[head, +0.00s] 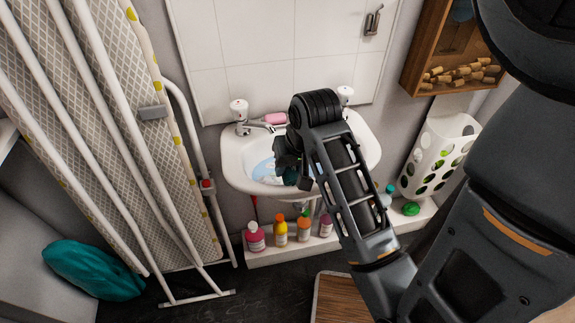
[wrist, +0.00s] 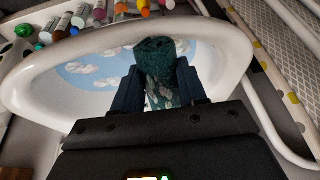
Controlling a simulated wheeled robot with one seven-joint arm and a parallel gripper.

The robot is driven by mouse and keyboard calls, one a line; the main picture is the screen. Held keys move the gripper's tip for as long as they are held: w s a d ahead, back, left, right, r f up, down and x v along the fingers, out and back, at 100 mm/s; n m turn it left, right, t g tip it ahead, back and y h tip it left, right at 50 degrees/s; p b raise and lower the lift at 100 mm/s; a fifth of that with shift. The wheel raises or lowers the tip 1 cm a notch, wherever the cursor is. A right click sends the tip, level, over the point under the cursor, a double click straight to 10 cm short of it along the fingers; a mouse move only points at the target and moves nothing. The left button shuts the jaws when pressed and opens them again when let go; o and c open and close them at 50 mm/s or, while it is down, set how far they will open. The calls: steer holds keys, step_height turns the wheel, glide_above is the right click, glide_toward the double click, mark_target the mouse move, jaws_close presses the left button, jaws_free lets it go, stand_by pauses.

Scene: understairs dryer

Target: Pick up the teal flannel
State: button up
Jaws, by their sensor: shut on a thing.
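The teal flannel (wrist: 156,62) is a dark teal, rolled-looking textured cloth, seen in the wrist view between the two fingers of my gripper (wrist: 160,88). My gripper is shut on it, over the basin (wrist: 232,50). I cannot tell whether the cloth still touches the basin. In the head view my gripper (head: 288,165) is over the white basin (head: 233,160), and a small dark teal part of the flannel (head: 292,178) shows; my arm hides most of it. Blue with white patches shows inside the basin.
Taps (head: 241,117) and a pink soap (head: 275,118) stand on the basin's back rim. Several bottles (head: 281,230) line a ledge below. An ironing board (head: 120,130) leans at the left, near a teal bundle (head: 92,270). A white perforated holder (head: 437,155) hangs at the right.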

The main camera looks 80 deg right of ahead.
steer(key=s+a+r+y+p, duration=0.1)
steer(key=s+a, duration=0.2)
steer(key=a, duration=0.6)
steer(key=s+a+r+g+y+p, duration=0.1)
steer(key=s+a, duration=0.3)
steer(key=a, duration=0.4)
steer(key=shift+s+a+y+p, duration=0.15)
steer(key=shift+a+y+p, duration=0.2)
steer(key=shift+y+p, duration=0.25)
